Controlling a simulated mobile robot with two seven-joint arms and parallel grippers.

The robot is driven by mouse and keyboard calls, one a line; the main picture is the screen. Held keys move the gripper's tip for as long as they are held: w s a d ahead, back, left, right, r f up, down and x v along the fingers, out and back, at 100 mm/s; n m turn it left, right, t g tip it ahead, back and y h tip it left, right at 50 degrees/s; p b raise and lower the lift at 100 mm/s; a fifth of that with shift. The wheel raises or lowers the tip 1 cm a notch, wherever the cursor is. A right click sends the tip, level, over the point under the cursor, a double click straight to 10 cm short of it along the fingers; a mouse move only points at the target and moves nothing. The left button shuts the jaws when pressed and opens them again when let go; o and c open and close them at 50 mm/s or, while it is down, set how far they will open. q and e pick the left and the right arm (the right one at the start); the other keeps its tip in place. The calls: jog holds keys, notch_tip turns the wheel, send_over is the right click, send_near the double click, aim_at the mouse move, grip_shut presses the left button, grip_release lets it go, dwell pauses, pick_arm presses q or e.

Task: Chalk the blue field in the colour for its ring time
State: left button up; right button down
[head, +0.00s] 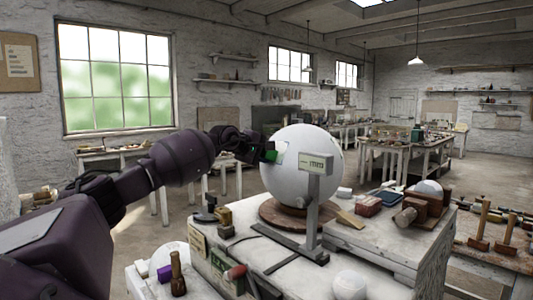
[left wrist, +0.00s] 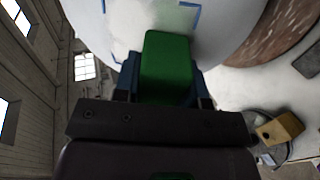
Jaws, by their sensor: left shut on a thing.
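A large white plaster sphere (head: 305,170) stands on a round brown wooden base (head: 275,217), which also shows in the left wrist view (left wrist: 265,45). My left gripper (head: 262,153) is at the sphere's left side, shut on a green chalk block (left wrist: 168,60). The block's far end is against or very close to the sphere; I cannot tell which. Blue corner marks (left wrist: 190,17) on the sphere in the left wrist view outline a field, partly hidden by the block. A pale patch (head: 281,150) shows beside the gripper. My right gripper is not in view.
A grey stand with a small marked plate (head: 317,164) rises close in front of the sphere. A white ball (head: 349,285) lies at the front.

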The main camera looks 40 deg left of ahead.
pick_arm(q)
jog(key=shift+w+a+p, duration=0.25)
jog(key=shift+a+p, duration=0.25)
jog(key=shift+a, duration=0.6)
jog(key=shift+s+d+b, duration=0.25)
jog(key=shift+d+b, duration=0.1)
jog(key=shift+b, duration=0.1)
jog(key=shift+s+d+r+b, duration=0.2)
jog(key=shift+s+d+b, duration=0.1)
jog(key=shift+s+d, duration=0.25)
jog(key=shift+a, duration=0.1)
